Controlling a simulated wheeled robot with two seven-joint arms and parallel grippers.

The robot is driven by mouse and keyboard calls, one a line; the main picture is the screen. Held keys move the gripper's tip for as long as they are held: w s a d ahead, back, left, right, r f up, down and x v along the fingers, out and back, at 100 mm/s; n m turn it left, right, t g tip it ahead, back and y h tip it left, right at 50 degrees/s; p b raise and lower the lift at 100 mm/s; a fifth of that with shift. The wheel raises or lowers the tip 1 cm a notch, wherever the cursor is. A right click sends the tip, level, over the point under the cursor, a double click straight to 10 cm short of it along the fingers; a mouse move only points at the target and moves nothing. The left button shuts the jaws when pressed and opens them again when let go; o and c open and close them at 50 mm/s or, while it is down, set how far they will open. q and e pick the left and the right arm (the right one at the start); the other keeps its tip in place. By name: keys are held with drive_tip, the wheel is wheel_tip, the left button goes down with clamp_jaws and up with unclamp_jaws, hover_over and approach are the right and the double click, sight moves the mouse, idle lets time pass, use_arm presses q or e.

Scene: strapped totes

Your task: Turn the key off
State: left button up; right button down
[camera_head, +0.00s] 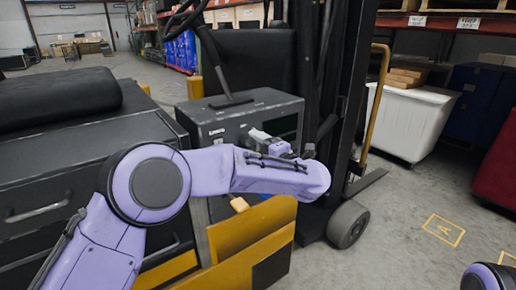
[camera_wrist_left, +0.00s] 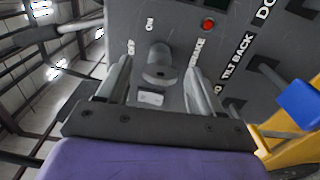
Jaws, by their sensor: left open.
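The key (camera_wrist_left: 158,64) is a grey rounded knob on the dark control panel (camera_wrist_left: 180,30) in the left wrist view. The printed words OFF and ON stand to its left and upper left. My left gripper (camera_wrist_left: 158,80) is open, with one finger on each side of the key; I cannot tell whether either finger touches it. In the head view my left gripper (camera_head: 268,140) is at the front of the forklift's grey console (camera_head: 225,113), and the key is not discernible there. My right gripper is not in view.
A red lamp (camera_wrist_left: 208,24) and a blue lever knob (camera_wrist_left: 299,103) sit near the key. The forklift's mast (camera_head: 345,90) and steering wheel (camera_head: 186,18) stand around the console. A white bin (camera_head: 410,120) stands at right.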

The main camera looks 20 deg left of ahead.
use_arm(q)
drive_tip(key=b+v, duration=0.2)
drive_tip(key=v, duration=0.8)
drive_tip(key=shift+s+d, duration=0.2)
